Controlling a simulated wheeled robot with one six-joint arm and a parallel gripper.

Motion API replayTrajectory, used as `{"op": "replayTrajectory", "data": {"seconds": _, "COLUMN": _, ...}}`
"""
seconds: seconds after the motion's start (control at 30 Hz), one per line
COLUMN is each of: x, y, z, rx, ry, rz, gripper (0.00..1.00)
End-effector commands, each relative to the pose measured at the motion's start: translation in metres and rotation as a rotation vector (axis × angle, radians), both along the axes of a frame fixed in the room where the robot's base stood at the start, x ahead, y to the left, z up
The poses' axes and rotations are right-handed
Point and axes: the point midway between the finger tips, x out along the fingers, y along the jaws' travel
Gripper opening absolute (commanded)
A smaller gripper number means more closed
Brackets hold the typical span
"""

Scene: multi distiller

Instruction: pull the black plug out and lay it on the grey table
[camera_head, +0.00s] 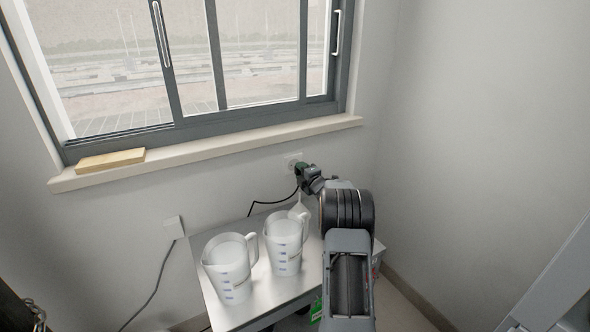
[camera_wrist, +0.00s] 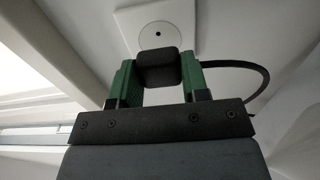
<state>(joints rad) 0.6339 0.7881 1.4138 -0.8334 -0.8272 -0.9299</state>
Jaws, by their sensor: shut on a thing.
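My gripper (camera_head: 303,172) is at the wall socket (camera_head: 292,159), above the far end of the grey table (camera_head: 258,295). In the wrist view its green fingers (camera_wrist: 157,80) are shut on the black plug (camera_wrist: 158,67). The plug is in front of the lower part of the round white socket face (camera_wrist: 160,38), whose centre hole shows above it. I cannot tell whether its pins are in the socket. A black cord (camera_wrist: 245,66) curves off to the right in the wrist view, and in the head view it hangs down toward the table.
Two white measuring jugs (camera_head: 228,266) (camera_head: 284,244) stand on the table, with a smaller white vessel (camera_head: 299,211) behind them. Bare tabletop shows in front and at the back left. A window sill (camera_head: 210,150) juts out above, with a wooden block (camera_head: 110,159) on it.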

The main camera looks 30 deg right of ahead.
Motion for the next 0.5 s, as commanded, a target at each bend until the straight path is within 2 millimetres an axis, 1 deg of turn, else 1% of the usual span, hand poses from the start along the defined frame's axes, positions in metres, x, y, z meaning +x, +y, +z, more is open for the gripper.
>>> {"op": "replayTrajectory", "data": {"seconds": 0.5, "x": -0.021, "y": 0.001, "z": -0.001, "rx": -0.001, "ry": 0.0, "rz": 0.0, "gripper": 0.04}}
